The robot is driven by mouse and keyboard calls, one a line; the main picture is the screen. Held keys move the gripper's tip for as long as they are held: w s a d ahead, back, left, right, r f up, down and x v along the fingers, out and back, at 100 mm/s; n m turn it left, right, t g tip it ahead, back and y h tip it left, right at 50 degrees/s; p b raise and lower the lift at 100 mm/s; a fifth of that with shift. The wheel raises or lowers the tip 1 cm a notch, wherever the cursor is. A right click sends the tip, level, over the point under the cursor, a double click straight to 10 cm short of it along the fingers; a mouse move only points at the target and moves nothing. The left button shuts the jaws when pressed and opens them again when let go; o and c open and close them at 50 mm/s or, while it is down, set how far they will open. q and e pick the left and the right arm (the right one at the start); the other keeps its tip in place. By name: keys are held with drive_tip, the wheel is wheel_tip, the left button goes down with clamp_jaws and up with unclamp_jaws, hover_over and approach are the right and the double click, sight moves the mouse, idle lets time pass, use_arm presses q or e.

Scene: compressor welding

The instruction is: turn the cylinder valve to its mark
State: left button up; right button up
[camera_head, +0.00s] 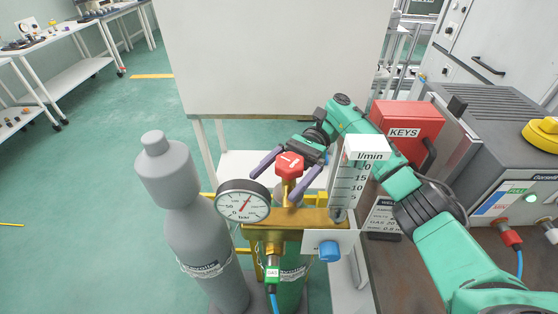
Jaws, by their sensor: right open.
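The red cylinder valve knob (289,165), with a white mark on its top, sits on a brass stem above the brass regulator block (300,217). My right gripper (273,190) comes in from behind and to the right. Its two purple fingers are open, one on each side of the knob and stem; I cannot tell whether they touch. A round pressure gauge (242,204) marked bar is left of the valve, its red needle pointing up and right. The green cylinder (291,290) below is mostly hidden by the regulator. My left gripper is not in view.
A grey cylinder (205,245) stands at left. A flow meter (349,180) marked l/min and a blue knob (329,251) are right of the valve. A red KEYS box (407,120) and a grey welding machine (490,140) stand farther right. The green floor at left is clear.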

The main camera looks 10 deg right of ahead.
wheel_tip(320, 180, up, 20)
drive_tip(key=shift+b, duration=0.45)
